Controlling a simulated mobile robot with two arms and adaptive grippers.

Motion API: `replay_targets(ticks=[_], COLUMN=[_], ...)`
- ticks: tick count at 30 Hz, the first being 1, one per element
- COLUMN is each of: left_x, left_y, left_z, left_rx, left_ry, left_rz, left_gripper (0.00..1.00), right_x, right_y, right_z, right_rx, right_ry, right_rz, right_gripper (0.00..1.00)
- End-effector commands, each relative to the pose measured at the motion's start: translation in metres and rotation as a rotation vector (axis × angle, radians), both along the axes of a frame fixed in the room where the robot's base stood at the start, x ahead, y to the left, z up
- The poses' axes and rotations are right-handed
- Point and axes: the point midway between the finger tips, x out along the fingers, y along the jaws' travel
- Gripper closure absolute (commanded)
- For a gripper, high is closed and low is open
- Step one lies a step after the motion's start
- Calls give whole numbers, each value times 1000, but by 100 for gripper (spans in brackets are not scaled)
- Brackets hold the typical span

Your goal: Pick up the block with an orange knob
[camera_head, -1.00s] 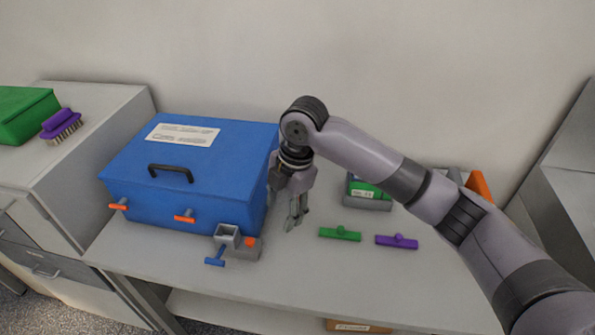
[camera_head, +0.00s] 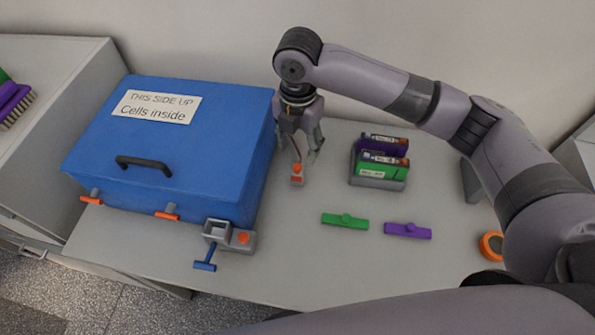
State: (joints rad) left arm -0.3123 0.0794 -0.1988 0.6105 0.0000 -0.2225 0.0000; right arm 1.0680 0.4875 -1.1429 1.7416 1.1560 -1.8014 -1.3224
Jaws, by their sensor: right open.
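A small block with an orange knob (camera_head: 297,171) stands on the table to the right of the blue box. My right gripper (camera_head: 299,153) points down just above and behind it in the picture, with its fingers apart and nothing visibly held. A grey fixture (camera_head: 229,237) with an orange button and a blue T-handle sits in front of the blue box. My left gripper is not in view.
The blue box (camera_head: 175,140) has a black handle and orange latches. A green block (camera_head: 345,220) and a purple block (camera_head: 408,231) lie on the table (camera_head: 330,270). A grey holder (camera_head: 377,183) holds cells. An orange round item (camera_head: 491,244) lies at right.

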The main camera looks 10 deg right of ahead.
Motion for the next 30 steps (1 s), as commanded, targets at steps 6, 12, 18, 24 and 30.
replay_targets(ticks=[6,12,18,24,30], left_x=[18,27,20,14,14], left_y=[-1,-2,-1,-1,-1], left_z=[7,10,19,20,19], left_rx=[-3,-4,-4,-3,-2], left_ry=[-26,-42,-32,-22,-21], left_rz=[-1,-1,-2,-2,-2], left_gripper=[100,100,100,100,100], right_x=[0,0,-1,-1,-1], right_y=[0,0,1,1,1], right_z=[-35,-47,-76,-94,-94], right_rx=[-1,-1,-2,-1,-1], right_ry=[2,2,3,0,-1], right_rz=[-2,-1,-3,-1,0], right_gripper=[49,49,49,49,49])
